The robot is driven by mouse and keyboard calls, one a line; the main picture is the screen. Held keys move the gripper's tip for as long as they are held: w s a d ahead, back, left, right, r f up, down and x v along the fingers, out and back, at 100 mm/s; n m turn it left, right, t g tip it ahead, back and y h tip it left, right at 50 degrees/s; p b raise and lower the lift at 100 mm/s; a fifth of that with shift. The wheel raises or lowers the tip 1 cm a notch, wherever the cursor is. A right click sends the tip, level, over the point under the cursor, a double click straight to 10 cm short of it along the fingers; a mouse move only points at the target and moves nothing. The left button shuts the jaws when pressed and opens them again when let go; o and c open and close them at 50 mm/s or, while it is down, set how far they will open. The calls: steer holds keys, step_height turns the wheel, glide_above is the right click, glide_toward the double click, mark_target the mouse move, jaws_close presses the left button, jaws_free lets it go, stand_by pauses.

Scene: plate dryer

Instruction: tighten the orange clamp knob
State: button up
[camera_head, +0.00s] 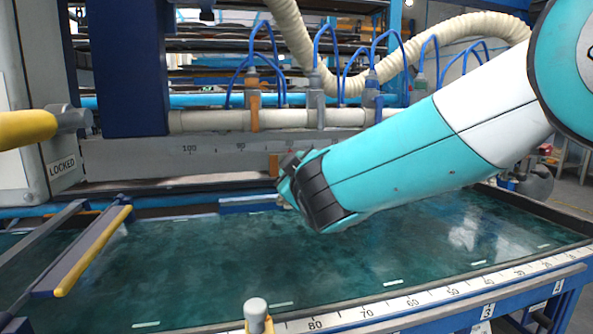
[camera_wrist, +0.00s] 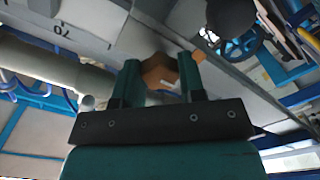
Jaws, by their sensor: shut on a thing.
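In the wrist view the orange clamp knob (camera_wrist: 157,73) sits between the two dark green fingers of my gripper (camera_wrist: 159,65), which is shut on it. The knob looks like a faceted orange block, and its lower part is partly hidden by the fingers and the dark gripper body. In the head view my teal and white arm reaches in from the right toward the machine's pale beam. The fingers and their grip are hidden there behind the dark wrist end.
An orange bracket (camera_head: 254,112) and a grey one (camera_head: 316,110) stand on the pipe, with blue hoses above. A green glossy bed (camera_head: 200,265) lies below, with a numbered ruler (camera_head: 400,302) along its front. A yellow handle (camera_head: 28,128) sticks out at left near the LOCKED box (camera_head: 60,168).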

steer(key=o, duration=0.9)
steer(key=shift+o, duration=0.2)
steer(key=shift+s, duration=0.1)
steer(key=b+v, duration=0.3)
steer(key=v, duration=1.4)
steer(key=shift+s+r, duration=0.1)
